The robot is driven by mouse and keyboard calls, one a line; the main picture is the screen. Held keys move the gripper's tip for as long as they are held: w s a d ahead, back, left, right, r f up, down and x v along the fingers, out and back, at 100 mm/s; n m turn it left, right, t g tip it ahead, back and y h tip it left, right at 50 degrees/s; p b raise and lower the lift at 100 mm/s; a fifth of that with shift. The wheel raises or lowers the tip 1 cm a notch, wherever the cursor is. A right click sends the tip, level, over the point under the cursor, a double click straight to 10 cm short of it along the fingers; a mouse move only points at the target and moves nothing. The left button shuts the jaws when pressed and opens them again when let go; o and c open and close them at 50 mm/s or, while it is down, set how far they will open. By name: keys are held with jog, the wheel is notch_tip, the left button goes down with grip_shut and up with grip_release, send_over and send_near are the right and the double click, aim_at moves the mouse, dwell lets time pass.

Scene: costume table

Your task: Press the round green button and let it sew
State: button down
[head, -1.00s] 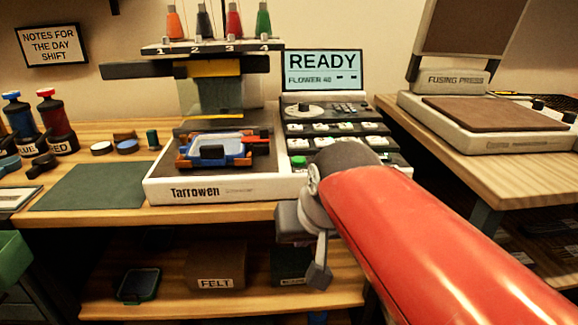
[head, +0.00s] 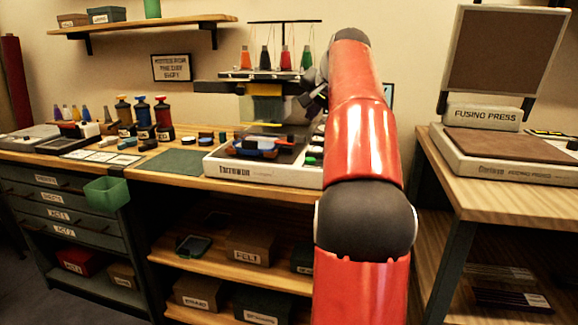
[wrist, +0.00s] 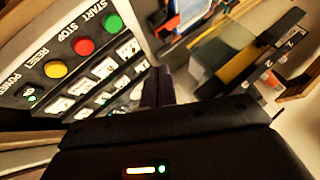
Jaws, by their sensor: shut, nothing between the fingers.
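The round green button (wrist: 112,22), labelled START, is on the machine's panel at the top left of the wrist view, beside a red STOP button (wrist: 83,46) and a yellow RESET button (wrist: 56,68). My gripper (wrist: 157,88) is shut and empty, its dark fingertips over the panel's edge, to the lower right of the green button and apart from it in the picture. In the head view the embroidery machine (head: 262,177) stands on the table with a blue hoop on its bed. My raised arm hides most of the panel and screen.
Coloured thread spools (head: 265,57) stand above the machine. The needle head (wrist: 245,62) is close on the right in the wrist view. A fusing press (head: 490,160) stands on the right-hand table. A green mat (head: 184,162) lies clear to the left.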

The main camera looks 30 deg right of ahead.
aim_at(312, 161)
jog(key=shift+d, duration=0.1)
dwell(0.4)
notch_tip(312, 161, down, 9)
jog(key=b, duration=0.6)
jog(key=shift+r, duration=0.15)
dwell(1.8)
jog(key=shift+f, duration=0.4)
